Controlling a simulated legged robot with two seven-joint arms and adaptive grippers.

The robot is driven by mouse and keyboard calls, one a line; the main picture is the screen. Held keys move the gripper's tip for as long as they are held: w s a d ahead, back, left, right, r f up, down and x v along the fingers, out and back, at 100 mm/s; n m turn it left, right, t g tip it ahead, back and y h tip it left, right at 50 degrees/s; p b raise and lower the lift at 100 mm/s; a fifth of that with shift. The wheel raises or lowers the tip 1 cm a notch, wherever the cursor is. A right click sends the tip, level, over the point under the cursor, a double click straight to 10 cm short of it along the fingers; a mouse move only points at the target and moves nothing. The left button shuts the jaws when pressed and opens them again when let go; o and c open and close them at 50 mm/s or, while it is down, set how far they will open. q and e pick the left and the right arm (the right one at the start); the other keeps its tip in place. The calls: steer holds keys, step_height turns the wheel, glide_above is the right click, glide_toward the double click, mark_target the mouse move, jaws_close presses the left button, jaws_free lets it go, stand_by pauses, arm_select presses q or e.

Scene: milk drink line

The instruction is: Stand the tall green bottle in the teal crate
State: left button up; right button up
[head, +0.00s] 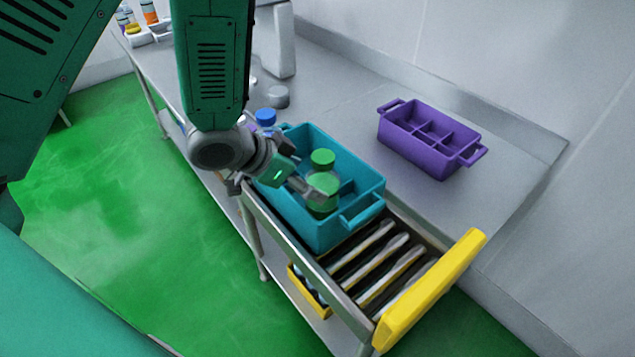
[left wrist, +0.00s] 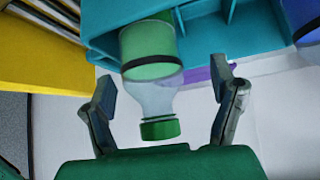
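The tall green bottle (head: 322,190) stands roughly upright inside the teal crate (head: 330,234), with its base hidden by the crate walls. It has a green cap, a clear neck and a green label. My left gripper (head: 303,186) is at the bottle, over the crate's left side. In the left wrist view, the bottle (left wrist: 150,55) is between the spread fingers of the left gripper (left wrist: 163,78), with visible gaps on both sides. The teal crate (left wrist: 110,20) is behind it, with dividers showing. My right gripper is not in view.
A purple divided crate (head: 428,140) sits on the counter. A blue-capped item (head: 265,117) is close behind the teal crate. A yellow bin (head: 310,292) is on the shelf below.

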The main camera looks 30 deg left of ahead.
arm_select(q)
steer(key=p+v, duration=0.2)
steer(key=v, duration=0.5)
steer(key=s+a+f+n+g+y, duration=0.1)
steer(key=s+f+n+g+y, duration=0.3)
steer(key=s+f, duration=1.5)
step_height(320, 180, down, 3)
steer(key=n+g, duration=0.1)
steer(key=g, duration=0.1)
steer(key=shift+s+n+g, duration=0.3)
steer(key=shift+n, duration=0.1)
step_height(320, 180, down, 14)
steer(key=b, duration=1.4)
steer(key=shift+w+f, duration=0.15)
steer(key=shift+f, duration=0.05)
